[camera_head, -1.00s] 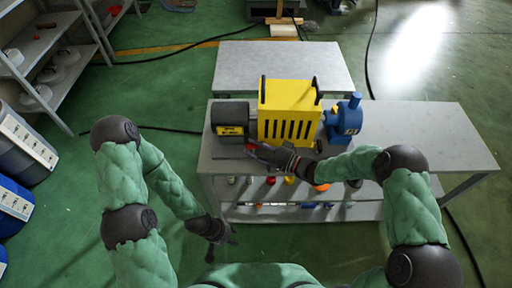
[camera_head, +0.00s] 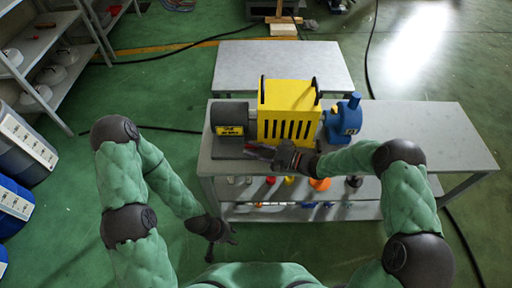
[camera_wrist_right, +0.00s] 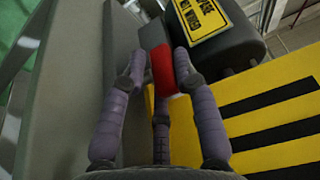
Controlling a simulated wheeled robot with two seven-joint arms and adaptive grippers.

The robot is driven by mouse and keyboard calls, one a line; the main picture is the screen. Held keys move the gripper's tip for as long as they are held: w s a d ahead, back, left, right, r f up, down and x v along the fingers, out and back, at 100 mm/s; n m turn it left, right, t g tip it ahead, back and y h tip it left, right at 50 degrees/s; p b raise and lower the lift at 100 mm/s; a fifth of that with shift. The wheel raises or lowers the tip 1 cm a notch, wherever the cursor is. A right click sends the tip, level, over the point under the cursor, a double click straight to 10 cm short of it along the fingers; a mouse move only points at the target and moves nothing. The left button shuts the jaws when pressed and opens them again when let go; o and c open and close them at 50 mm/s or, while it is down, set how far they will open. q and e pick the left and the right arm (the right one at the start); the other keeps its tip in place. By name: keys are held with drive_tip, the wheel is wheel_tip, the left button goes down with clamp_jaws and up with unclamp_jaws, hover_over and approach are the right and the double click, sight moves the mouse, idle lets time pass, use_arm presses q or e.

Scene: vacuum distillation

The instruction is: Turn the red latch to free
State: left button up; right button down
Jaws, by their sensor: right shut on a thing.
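The red latch (camera_wrist_right: 163,70) shows in the right wrist view beside the dark motor (camera_wrist_right: 215,35) of the pump machine. My right gripper (camera_wrist_right: 160,75) has its purple-grey fingers around the latch and is shut on it. Fingers partly cover the latch. In the head view my right gripper (camera_head: 259,152) is at the front of the machine, below the dark motor (camera_head: 230,118) and the yellow slotted housing (camera_head: 289,110). My left gripper (camera_head: 221,238) hangs low in front of the table, empty, with its fingers spread.
The machine's blue end (camera_head: 344,118) stands right of the yellow housing. The grey table (camera_head: 430,135) is bare on its right side. Its lower shelf (camera_head: 262,214) holds several small coloured items. Shelving stands at the far left.

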drive_tip(key=c, duration=1.1)
unclamp_jaws()
drive_tip(key=shift+w+r, duration=0.25)
drive_tip(key=shift+r, duration=0.25)
drive_tip(key=shift+c, duration=0.2)
drive_tip(key=shift+s, duration=0.15)
drive_tip(key=shift+f, duration=0.2)
drive_tip(key=v, duration=1.2)
drive_tip(key=shift+f, duration=0.1)
